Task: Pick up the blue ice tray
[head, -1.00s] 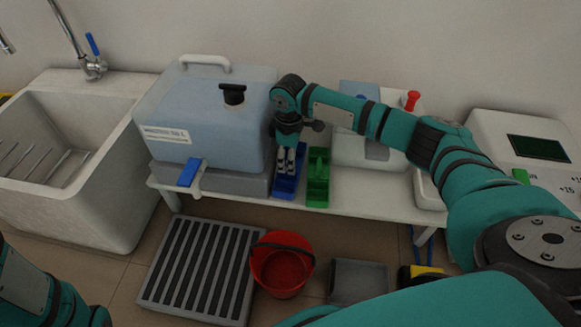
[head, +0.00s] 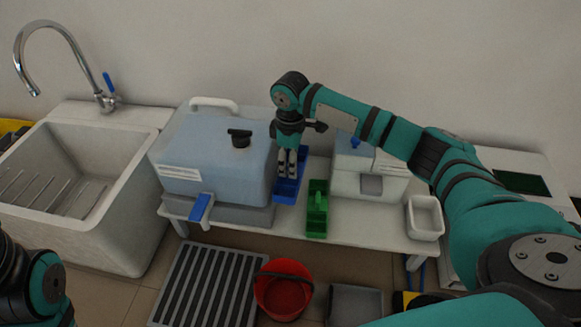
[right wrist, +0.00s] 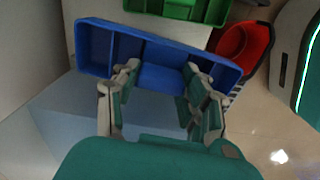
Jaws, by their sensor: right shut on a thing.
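The blue ice tray (head: 285,192) is a narrow, open tray with dividers. In the head view it is beside the blue-grey container and hangs above the white bench, higher than the green tray (head: 317,212). My right gripper (head: 287,164) points down into it and is shut on it. In the right wrist view the blue tray (right wrist: 96,48) spans the fingers of my right gripper (right wrist: 163,72), and the fingers hide part of its middle. Of my left arm only a link shows at the lower left; its gripper is out of view.
The blue-grey container (head: 215,160) with a blue tap lever (head: 200,208) stands close left of the tray. A white box (head: 365,180) and a small white dish (head: 425,218) are to the right. A red bucket (head: 283,292) and a grey grate (head: 208,287) are on the floor.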

